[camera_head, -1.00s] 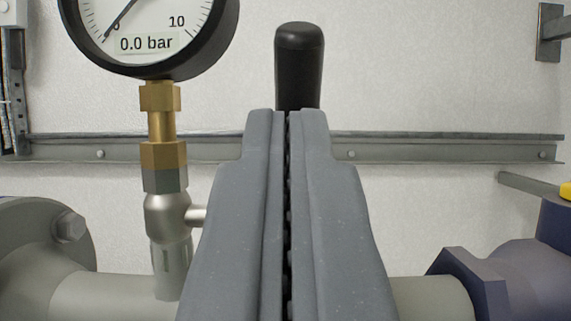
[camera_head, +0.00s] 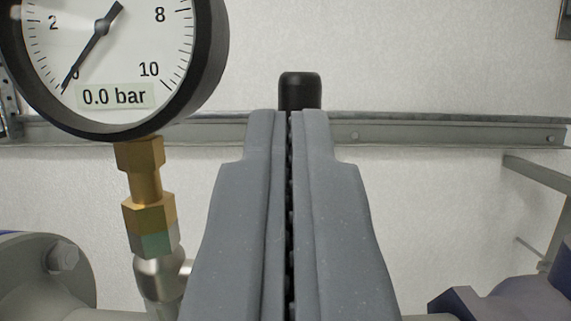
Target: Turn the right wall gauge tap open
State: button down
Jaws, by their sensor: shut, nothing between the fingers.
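My gripper (camera_head: 289,120) points forward in the middle of the view, its two grey fingers shut together with nothing between them. The black tap handle (camera_head: 300,91) stands upright just beyond the fingertips. Its lower part is hidden behind the fingers, and I cannot tell whether they touch it. The gauge (camera_head: 104,58) at the upper left reads 0.0 bar, with its needle near zero. Below it are brass fittings (camera_head: 148,205) and a silver valve body (camera_head: 160,278), whose stem goes out of sight behind my gripper.
A grey metal rail (camera_head: 440,133) runs across the white wall behind. A flange with a bolt (camera_head: 63,257) is at the lower left. A dark blue fitting (camera_head: 510,300) is at the lower right, with a grey bracket (camera_head: 540,180) above it. Bare wall shows right of the handle.

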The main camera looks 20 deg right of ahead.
jog(key=shift+w+d+r, duration=0.1)
jog(key=shift+d, duration=0.05)
dwell(0.5)
jog(key=s+a+b, duration=0.1)
jog(key=s+a, duration=0.5)
jog(key=s, duration=0.7)
jog(key=d+r+n+y+b, duration=0.5)
jog(key=r+y+b, duration=0.3)
jog(key=r+y, duration=0.5)
jog(key=s+d+f+g+h+b, duration=0.1)
jog(key=s+d+f+g+b, duration=0.1)
jog(key=s+d, duration=0.5)
jog(key=s+d+f+g+h+b, duration=0.2)
jog(key=s+d+g+b, duration=0.1)
jog(key=s+d, duration=0.4)
jog(key=shift+d+f+h+b, duration=0.15)
jog(key=shift+f+h+b, duration=0.15)
jog(key=shift+b, duration=0.1)
